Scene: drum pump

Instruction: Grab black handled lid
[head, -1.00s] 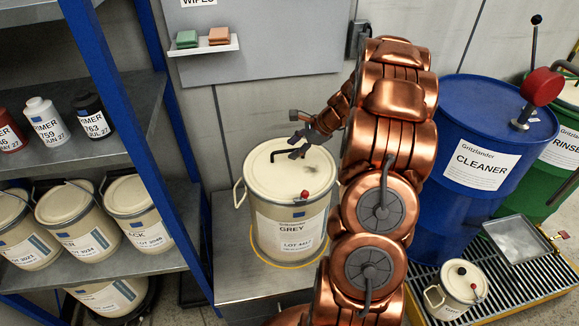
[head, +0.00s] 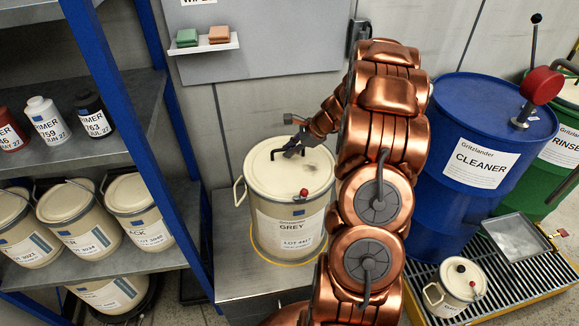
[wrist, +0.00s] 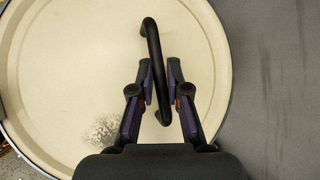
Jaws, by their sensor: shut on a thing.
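The cream bucket labelled GREY (head: 290,225) stands upright on a metal stand in the head view. Its round cream lid (head: 262,178) sits on top with a bent black handle (head: 272,155). The wrist view shows the lid (wrist: 60,70) from above, with the black handle bar (wrist: 152,40) running between my fingers. My gripper (wrist: 160,72) is shut on the handle, one finger on each side of the bar. In the head view my gripper (head: 293,148) is low over the lid. My arm hides part of the right side of the bucket.
A red-topped knob (head: 304,192) is at the lid's front edge. A blue CLEANER drum (head: 450,130) stands to the right, with a small cream can (head: 452,290) on the grating. A blue-framed shelf (head: 120,130) with several cans is on the left.

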